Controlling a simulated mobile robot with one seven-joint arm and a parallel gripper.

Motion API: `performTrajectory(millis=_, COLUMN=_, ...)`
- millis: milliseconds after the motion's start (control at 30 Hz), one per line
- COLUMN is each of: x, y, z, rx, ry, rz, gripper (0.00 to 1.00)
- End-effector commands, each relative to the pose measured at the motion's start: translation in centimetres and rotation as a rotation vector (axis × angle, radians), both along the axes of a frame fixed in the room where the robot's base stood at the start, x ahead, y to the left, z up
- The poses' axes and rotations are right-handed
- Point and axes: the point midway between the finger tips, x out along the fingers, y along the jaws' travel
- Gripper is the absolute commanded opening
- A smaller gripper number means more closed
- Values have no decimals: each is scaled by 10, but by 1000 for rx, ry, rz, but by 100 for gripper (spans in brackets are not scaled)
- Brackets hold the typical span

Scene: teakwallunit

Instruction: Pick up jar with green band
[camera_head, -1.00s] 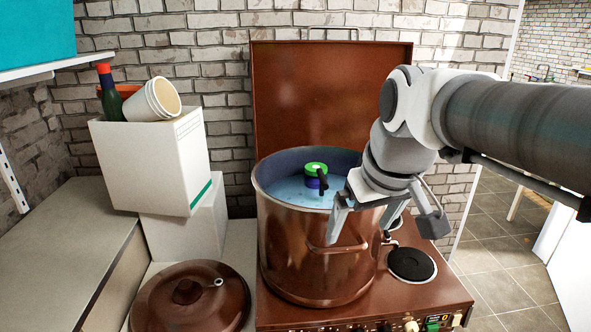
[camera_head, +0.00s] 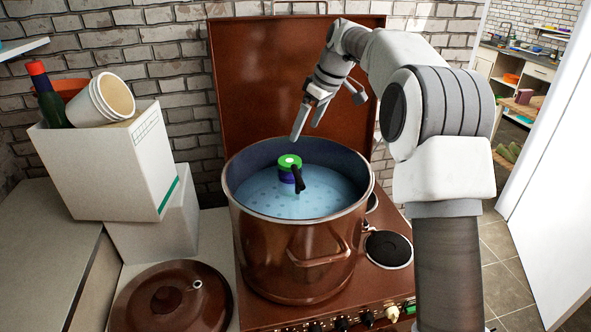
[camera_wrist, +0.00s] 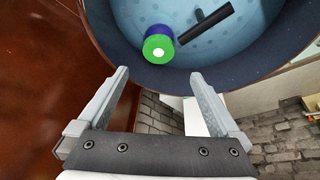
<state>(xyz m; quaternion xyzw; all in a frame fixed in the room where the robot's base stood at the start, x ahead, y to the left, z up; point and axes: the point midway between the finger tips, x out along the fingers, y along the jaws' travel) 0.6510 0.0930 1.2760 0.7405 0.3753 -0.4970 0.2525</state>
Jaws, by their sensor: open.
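The jar with the green band (camera_head: 288,174) is a short cylinder with a green top, a white centre and a blue lower part. It sits in pale blue liquid inside a large copper-brown pot (camera_head: 290,240). My gripper (camera_head: 306,130) is open and empty, above the pot's far rim, apart from the jar. In the wrist view the jar (camera_wrist: 158,46) shows just beyond the gap between my open fingertips (camera_wrist: 160,76). A black rod-like piece (camera_wrist: 208,22) lies close beside the jar; I cannot tell whether they touch.
The pot stands on a brown stove with a raised lid panel (camera_head: 270,85) close behind my gripper. A bare hotplate (camera_head: 388,249) is at right. A pot lid (camera_head: 172,298) lies at left, near stacked white boxes (camera_head: 105,165).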

Motion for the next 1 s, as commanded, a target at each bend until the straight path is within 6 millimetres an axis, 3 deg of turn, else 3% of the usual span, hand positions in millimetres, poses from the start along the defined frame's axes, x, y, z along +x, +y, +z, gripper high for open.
performTrajectory(millis=233, x=10, y=7, z=-21, rx=4, ry=3, rz=23, gripper=100)
performTrajectory(millis=700, x=31, y=36, z=-107, rx=4, ry=2, rz=20, gripper=100)
performTrajectory(millis=1000, x=33, y=44, z=-129, rx=4, ry=4, rz=22, gripper=100)
